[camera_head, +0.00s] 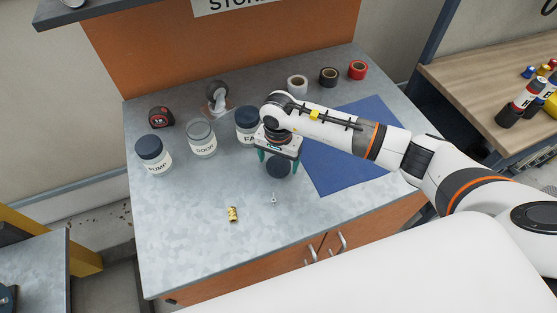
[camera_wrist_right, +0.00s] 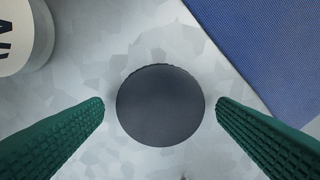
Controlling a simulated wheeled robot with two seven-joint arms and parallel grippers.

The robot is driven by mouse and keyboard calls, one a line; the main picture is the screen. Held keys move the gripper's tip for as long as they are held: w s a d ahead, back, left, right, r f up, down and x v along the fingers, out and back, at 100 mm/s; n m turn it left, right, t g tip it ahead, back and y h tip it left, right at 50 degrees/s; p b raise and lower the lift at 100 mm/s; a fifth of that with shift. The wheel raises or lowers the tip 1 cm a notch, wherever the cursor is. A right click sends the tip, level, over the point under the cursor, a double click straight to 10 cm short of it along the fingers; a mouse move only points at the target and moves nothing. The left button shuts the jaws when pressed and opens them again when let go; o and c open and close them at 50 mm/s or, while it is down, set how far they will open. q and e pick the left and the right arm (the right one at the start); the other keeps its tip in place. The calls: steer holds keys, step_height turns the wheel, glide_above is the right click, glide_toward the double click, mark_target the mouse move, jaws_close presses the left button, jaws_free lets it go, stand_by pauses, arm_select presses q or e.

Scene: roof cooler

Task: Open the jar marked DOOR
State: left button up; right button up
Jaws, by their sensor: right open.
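The clear jar marked DOOR (camera_head: 201,140) stands upright on the grey bench, between the PUMP and FAN jars. No dark lid shows on it. A round dark lid (camera_head: 278,170) lies on the bench to its right; it also shows in the right wrist view as a dark disc (camera_wrist_right: 160,105). My right gripper (camera_head: 278,162) is open above this disc, with its green fingers on either side and apart from it. My left gripper is not in view.
The PUMP jar (camera_head: 153,155) and FAN jar (camera_head: 245,125) have dark lids. A brass piece (camera_head: 233,214) and a small metal part (camera_head: 274,198) lie in front. A blue mat (camera_head: 350,150), tape rolls (camera_head: 328,76) and a tape measure (camera_head: 161,117) are around. The front left bench is clear.

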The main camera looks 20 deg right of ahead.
mark_target(278, 164)
step_height(278, 164, up, 11)
steer(key=b, duration=0.3)
steer(key=shift+r, duration=0.15)
